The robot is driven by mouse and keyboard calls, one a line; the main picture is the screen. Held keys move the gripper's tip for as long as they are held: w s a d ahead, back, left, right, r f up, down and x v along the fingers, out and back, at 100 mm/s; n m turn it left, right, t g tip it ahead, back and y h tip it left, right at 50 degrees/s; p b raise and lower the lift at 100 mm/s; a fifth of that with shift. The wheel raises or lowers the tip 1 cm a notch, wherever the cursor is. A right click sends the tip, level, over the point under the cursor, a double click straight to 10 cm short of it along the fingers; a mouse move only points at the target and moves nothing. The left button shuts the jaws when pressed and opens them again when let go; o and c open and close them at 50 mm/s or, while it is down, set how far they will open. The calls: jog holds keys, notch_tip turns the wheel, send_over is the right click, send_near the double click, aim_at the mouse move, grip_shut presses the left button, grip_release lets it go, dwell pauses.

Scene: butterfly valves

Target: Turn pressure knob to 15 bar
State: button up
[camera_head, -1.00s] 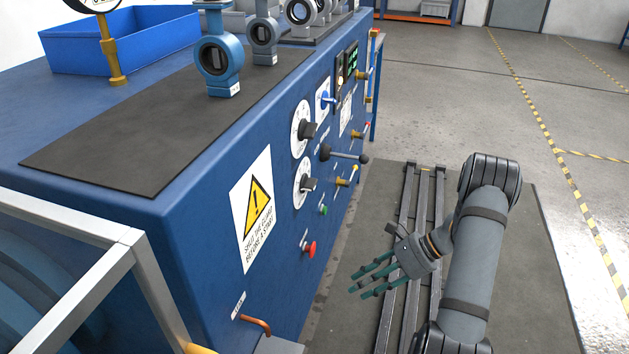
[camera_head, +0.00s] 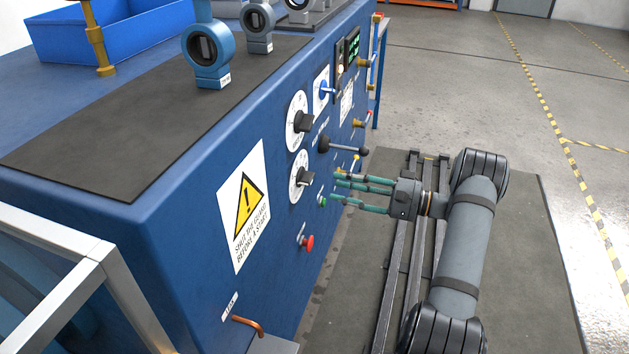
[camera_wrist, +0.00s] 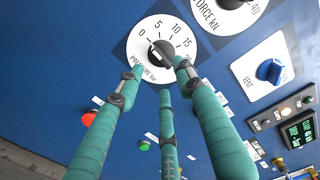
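The pressure knob (camera_wrist: 160,50) is black, on a white round dial marked 0, 5, 10, 15 and 20, in the upper middle of the wrist view. Its exact reading is unclear, as a fingertip overlaps its right side. In the head view the pressure knob (camera_head: 305,179) is the lower of two black knobs on the blue front panel. My gripper (camera_head: 338,186) reaches toward it from the right, with its green fingers spread. In the wrist view my gripper (camera_wrist: 160,85) is open, its fingers pointing at the dial; contact with the knob cannot be told.
The force knob (camera_head: 303,122) sits above, and a lever with a black ball (camera_head: 363,151) juts out near my fingers. A red button (camera_head: 307,243) and a green button (camera_head: 322,201) are below. A blue vent knob (camera_wrist: 270,70) is right of the dial.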

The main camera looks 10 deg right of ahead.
aim_at(306, 178)
jog(key=x, duration=0.8)
jog(key=shift+c, duration=0.6)
jog(key=c, duration=0.7)
grip_shut()
